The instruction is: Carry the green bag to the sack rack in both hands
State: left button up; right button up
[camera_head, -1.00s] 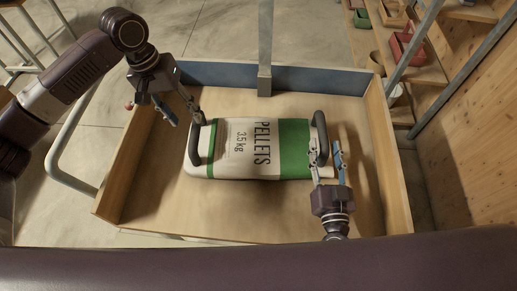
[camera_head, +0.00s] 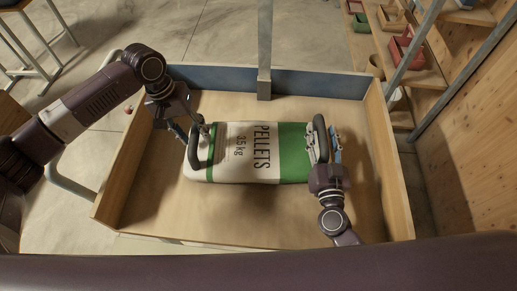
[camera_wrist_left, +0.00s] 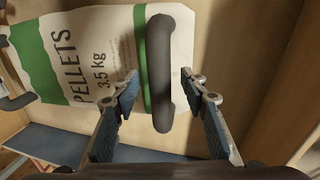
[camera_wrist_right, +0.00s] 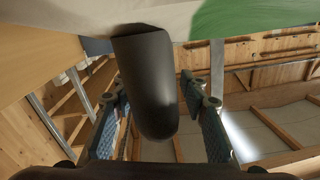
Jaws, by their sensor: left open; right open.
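The green bag (camera_head: 293,152) is a white and green pellet sack lying flat on a wooden tray-like bed. It has a dark handle at each end. My left gripper (camera_head: 197,129) is open at the left handle (camera_head: 195,147); in the left wrist view the handle (camera_wrist_left: 161,75) stands between the spread fingers (camera_wrist_left: 160,85). My right gripper (camera_head: 327,150) is open at the right handle (camera_head: 320,138); in the right wrist view that handle (camera_wrist_right: 147,85) is between the open fingers (camera_wrist_right: 163,100). The sack rack cannot be made out for certain.
The bed has raised wooden side walls (camera_head: 389,165) and a blue back wall (camera_head: 220,78). A grey post (camera_head: 265,50) stands behind it. Wooden shelves with coloured bins (camera_head: 406,47) are at the upper right. Bare bed shows in front of the bag.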

pick_arm(q)
jog(key=shift+f, duration=0.4)
pick_arm(e)
jog(key=shift+w, duration=0.45)
pick_arm(q)
grip_shut()
pick_arm(e)
grip_shut()
pick_arm(q)
jog(key=shift+w+d+r, duration=0.1)
jog(key=shift+r, duration=0.15)
pick_arm(e)
jog(key=shift+w+d+r, duration=0.1)
jog(key=shift+r, duration=0.3)
pick_arm(q)
jog(key=shift+w, duration=0.15)
pick_arm(e)
jog(key=shift+w, duration=0.1)
